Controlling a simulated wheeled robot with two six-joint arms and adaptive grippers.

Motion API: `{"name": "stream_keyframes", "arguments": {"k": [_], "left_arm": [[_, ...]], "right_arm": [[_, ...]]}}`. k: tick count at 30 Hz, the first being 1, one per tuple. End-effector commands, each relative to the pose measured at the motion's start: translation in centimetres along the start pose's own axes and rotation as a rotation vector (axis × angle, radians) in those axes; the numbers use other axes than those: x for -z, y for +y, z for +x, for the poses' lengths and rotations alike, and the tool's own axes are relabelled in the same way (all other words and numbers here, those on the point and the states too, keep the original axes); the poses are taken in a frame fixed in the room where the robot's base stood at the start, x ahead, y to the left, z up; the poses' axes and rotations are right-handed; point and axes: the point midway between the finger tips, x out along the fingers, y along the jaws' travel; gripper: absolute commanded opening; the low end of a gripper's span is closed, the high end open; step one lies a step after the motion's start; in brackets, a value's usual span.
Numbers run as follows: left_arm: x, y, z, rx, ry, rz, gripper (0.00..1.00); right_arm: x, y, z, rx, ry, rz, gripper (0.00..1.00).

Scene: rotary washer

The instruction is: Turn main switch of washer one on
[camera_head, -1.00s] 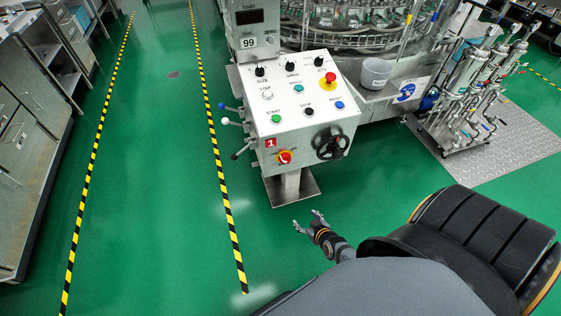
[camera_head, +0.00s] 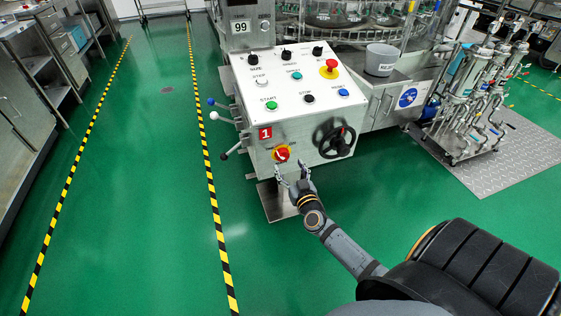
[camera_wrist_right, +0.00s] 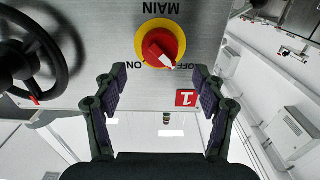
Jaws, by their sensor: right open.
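The main switch (camera_head: 282,154) is a red knob on a yellow disc on the front face of the washer control box (camera_head: 302,82), beside the red "1" label (camera_head: 265,133). In the right wrist view, which shows the box upside down, the main switch (camera_wrist_right: 159,44) has ON and OFF marks; its white pointer is towards OFF. My right gripper (camera_head: 292,176) is open and empty, just below and in front of the switch. In the wrist view its fingers (camera_wrist_right: 155,80) are spread either side, with the knob beyond them and no visible contact. My left gripper is out of view.
A black handwheel (camera_head: 335,139) is right of the switch, and levers (camera_head: 226,116) stick out on the box's left. A red emergency button (camera_head: 329,68) and other buttons are on the sloped top. Green floor (camera_head: 130,180) is clear to the left.

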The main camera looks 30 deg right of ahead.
Motion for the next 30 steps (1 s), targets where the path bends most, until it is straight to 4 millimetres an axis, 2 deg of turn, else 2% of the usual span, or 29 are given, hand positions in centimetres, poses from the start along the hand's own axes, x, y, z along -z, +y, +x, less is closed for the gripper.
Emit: {"name": "stream_keyframes", "arguments": {"k": [3, 7, 12, 18, 20, 30], "left_arm": [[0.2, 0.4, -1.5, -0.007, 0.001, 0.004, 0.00], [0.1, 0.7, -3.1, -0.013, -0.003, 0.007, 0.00], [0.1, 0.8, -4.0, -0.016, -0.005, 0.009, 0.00], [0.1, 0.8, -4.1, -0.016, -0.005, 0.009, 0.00], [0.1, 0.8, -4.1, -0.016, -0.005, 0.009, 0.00], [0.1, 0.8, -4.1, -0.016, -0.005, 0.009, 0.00]], "right_arm": [[-0.2, 0.0, 2.5, -0.001, 0.002, 0.001, 0.71], [-0.2, 0.0, 4.2, 0.000, 0.000, 0.000, 0.71], [-0.1, 0.0, 5.0, 0.000, -0.001, 0.000, 0.71], [-0.1, 0.0, 5.0, 0.001, -0.002, 0.000, 0.71], [-0.1, 0.0, 5.0, 0.001, -0.002, 0.000, 0.64], [-0.1, 0.0, 5.0, 0.001, -0.002, 0.000, 0.18]]}}
